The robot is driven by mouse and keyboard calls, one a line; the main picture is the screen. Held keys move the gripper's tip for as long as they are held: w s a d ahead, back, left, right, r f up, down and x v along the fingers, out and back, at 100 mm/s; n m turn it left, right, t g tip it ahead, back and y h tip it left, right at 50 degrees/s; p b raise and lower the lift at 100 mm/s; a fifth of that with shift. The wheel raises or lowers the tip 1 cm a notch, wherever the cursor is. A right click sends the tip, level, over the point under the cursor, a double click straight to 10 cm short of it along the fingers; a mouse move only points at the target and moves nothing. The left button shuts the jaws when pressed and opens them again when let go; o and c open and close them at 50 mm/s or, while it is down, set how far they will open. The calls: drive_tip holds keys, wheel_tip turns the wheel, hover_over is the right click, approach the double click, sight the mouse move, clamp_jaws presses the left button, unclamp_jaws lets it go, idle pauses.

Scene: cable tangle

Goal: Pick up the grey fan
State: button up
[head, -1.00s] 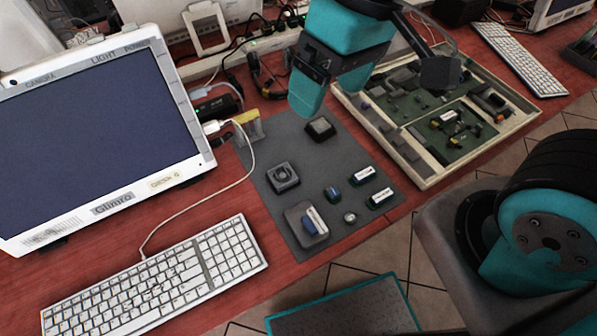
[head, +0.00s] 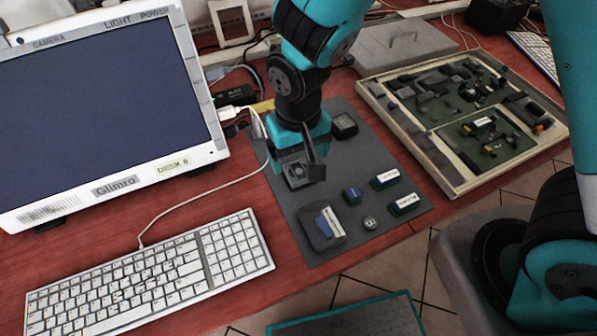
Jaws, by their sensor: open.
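The grey fan (head: 296,183), a small dark square block with a round middle, lies on the dark grey mat (head: 318,249). My gripper (head: 298,170) is open and points down right over the fan. Its fingers hide part of the fan. I cannot tell whether the fingers touch it or how far down they reach around it.
A grey block with a blue piece (head: 321,228), a small blue part (head: 352,195), a round part (head: 370,223) and two labelled parts (head: 386,179) lie nearby. A black square part (head: 344,124) is behind. A white cable (head: 205,185) runs left of the mat.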

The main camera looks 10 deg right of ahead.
sight(300, 172)
drive_tip(key=f, duration=0.6)
drive_tip(key=shift+w+d, duration=0.15)
drive_tip(key=shift+d, duration=0.05)
drive_tip(key=c, duration=1)
